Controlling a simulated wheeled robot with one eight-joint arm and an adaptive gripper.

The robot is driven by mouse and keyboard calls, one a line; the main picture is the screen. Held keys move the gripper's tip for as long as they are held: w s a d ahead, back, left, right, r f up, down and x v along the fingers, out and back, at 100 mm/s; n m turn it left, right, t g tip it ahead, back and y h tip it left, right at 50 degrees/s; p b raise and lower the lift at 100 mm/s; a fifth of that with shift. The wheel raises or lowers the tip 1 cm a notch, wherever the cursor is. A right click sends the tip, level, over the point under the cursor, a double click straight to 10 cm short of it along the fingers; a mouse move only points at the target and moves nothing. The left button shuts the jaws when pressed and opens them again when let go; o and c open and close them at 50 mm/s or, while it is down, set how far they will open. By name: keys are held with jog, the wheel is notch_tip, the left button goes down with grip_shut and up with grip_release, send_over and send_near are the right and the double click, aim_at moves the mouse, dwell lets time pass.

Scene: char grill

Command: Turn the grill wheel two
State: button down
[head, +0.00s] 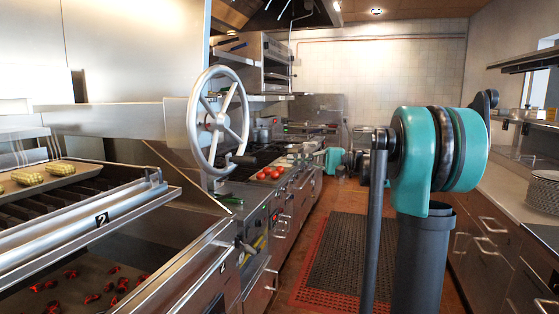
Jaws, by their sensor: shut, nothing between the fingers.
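The grill wheel (191,122) is a pale metal handwheel with spokes, mounted upright on the grill left of centre. A dark handle (246,160) sticks out at its lower right rim. The grill front (101,219) below left carries a label "2". My teal arm reaches in from the right, and my gripper (302,156) is small at its far left end. It is shut and empty, and appears to the right of the wheel with a gap in the picture. Its fingers are hard to make out, and I cannot tell its depth relative to the wheel.
Tomatoes (270,173) sit on the counter behind the wheel. A dark mat (345,255) covers the open aisle floor. A counter with plates (542,190) runs along the right.

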jog(key=s+a, duration=0.3)
jog(key=a, duration=0.7)
jog(key=shift+a+r, duration=0.25)
jog(key=shift+s+a+f, duration=0.2)
jog(key=shift+s+f, duration=0.05)
jog(key=shift+s, duration=0.3)
jog(key=shift+s+a+f, duration=0.2)
jog(key=shift+s, duration=0.35)
jog(key=shift+w, duration=0.1)
